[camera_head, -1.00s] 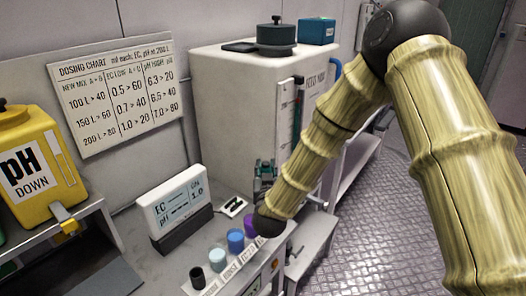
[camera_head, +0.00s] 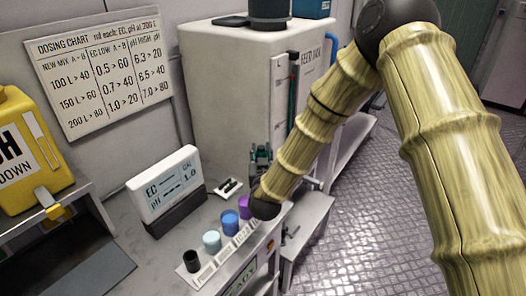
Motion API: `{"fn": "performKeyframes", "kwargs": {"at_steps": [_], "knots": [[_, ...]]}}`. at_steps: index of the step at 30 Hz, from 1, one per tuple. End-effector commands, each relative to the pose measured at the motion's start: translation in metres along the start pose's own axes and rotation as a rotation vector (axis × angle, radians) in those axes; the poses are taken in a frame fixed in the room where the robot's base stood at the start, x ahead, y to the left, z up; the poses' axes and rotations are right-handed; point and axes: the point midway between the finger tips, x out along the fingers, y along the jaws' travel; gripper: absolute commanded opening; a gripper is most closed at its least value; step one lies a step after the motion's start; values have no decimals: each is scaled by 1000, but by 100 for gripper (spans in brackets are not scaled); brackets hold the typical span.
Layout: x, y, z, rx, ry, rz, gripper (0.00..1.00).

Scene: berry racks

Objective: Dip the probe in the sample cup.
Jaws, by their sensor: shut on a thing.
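My gripper (camera_head: 261,157) shows small and dark green beyond my wrist, partly hidden by my forearm, in front of the tank. It is shut. The probe in it is too small and covered to make out. A row of small cups stands along the bench edge: black (camera_head: 191,261), pale teal (camera_head: 212,241), blue (camera_head: 229,221) and purple (camera_head: 245,206). Labels lie in front of the cups, but I cannot read which is the sample cup. The EC/pH meter (camera_head: 163,184) stands upright behind the row.
A white tank (camera_head: 225,90) stands at the back. A small black and white holder (camera_head: 229,187) lies between meter and tank. A yellow pH DOWN jug (camera_head: 30,150) is on the left shelf. A dosing chart (camera_head: 103,73) hangs on the wall. Checkered floor (camera_head: 370,230) is open at right.

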Motion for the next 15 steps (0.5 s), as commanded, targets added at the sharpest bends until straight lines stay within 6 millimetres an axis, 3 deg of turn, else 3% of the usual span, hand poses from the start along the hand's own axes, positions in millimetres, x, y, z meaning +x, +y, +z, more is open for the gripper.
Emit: {"fn": "performKeyframes", "kwargs": {"at_steps": [15], "knots": [[0,1,39,0,0,1,4]]}}
